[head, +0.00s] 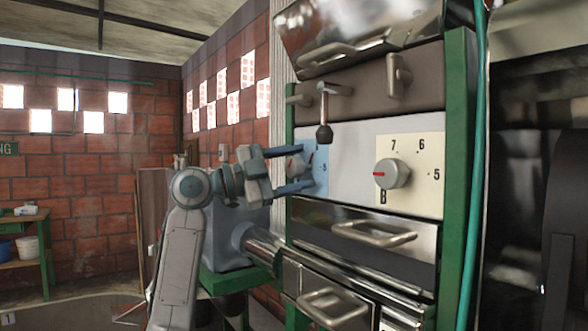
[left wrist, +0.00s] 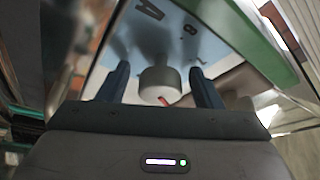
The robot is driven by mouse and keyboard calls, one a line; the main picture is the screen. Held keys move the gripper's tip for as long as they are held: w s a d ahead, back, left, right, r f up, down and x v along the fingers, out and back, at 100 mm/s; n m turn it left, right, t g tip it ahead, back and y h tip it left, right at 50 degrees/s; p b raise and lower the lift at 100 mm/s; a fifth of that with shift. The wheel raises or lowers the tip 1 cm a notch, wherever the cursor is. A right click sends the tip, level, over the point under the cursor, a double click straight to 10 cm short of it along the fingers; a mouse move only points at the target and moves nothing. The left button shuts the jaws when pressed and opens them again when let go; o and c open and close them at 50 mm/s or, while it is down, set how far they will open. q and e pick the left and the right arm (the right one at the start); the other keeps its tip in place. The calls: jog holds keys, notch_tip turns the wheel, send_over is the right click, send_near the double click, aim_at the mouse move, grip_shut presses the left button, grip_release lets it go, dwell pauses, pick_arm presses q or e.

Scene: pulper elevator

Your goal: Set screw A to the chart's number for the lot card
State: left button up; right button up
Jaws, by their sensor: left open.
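Screw A is a round grey knob with a red pointer mark on a light blue plate (head: 321,168). In the left wrist view the knob (left wrist: 158,82) lies between my fingers, with a letter A and an 8 upside down on the plate. My left gripper (head: 309,165) is open, its two fingers around the knob; small gaps show on both sides, and I cannot tell contact. In the head view the knob (head: 295,165) is partly hidden by the gripper. The chart and lot card are not recognisable in these views. My right gripper is not in view.
Knob B (head: 392,174) sits to the right on a yellow plate with 7, 6 and 5, its red pointer to the left. A black-ended lever (head: 324,131) hangs just above screw A. Metal handles (head: 374,235) stick out below. A green post (head: 458,180) stands at right.

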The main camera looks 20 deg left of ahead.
pick_arm(q)
jog(key=shift+s+a, duration=0.1)
jog(key=shift+a, duration=0.05)
jog(key=b+v, duration=0.3)
jog(key=v, duration=0.7)
jog(key=shift+a, duration=0.2)
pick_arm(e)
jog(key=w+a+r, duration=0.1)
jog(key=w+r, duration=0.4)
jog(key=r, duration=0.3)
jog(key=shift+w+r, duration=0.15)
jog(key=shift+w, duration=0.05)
pick_arm(q)
jog(key=shift+s, duration=0.1)
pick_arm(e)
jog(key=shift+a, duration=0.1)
